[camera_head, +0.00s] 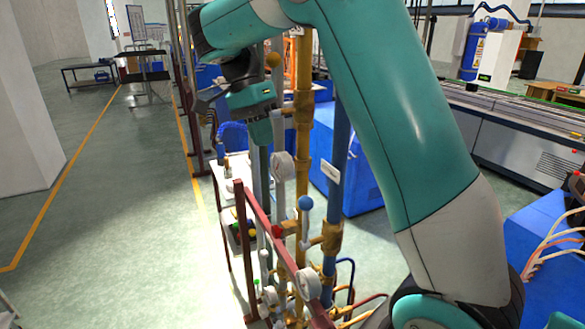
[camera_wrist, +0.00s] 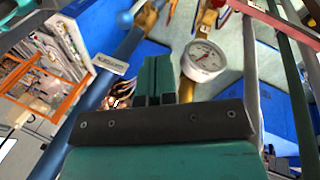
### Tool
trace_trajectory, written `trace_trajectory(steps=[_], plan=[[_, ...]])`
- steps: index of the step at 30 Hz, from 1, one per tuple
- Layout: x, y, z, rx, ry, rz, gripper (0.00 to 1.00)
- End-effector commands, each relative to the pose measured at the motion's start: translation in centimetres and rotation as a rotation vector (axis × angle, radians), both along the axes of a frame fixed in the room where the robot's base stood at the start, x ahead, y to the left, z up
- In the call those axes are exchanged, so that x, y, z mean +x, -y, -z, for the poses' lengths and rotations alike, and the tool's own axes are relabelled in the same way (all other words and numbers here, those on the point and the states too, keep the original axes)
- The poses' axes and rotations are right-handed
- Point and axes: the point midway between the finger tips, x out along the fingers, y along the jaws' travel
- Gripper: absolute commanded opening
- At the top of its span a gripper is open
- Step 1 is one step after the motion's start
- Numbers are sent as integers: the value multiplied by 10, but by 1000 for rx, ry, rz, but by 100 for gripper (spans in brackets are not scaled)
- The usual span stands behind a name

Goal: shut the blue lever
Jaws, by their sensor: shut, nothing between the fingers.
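The blue lever (camera_head: 306,203) shows as a round blue knob on a pale upright stem, beside the blue pipe (camera_head: 335,150) in the head view. In the wrist view a blue knob (camera_wrist: 124,19) shows near the top edge, next to the slanted blue pipe (camera_wrist: 92,98). My gripper (camera_head: 261,138) points down, above and left of the knob in the head view and clear of it. In the wrist view its teal fingers (camera_wrist: 157,72) are together with nothing between them.
A white pressure gauge (camera_head: 283,166) stands below my gripper; a gauge also shows in the wrist view (camera_wrist: 203,60). A brown-red rail (camera_head: 270,230) runs in front of the pipes. A yellow pipe (camera_head: 303,90) rises beside my gripper. Open floor lies to the left.

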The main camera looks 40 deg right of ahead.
Motion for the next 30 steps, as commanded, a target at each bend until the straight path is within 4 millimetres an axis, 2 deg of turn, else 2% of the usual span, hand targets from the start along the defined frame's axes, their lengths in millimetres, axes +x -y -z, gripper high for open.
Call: trace_trajectory(steps=[9, 13, 30], plan=[[0, 0, 2, 0, 0, 1, 0], [-2, 0, 9, 0, 0, 0, 0], [-30, 7, 92, 0, 0, -1, 0]])
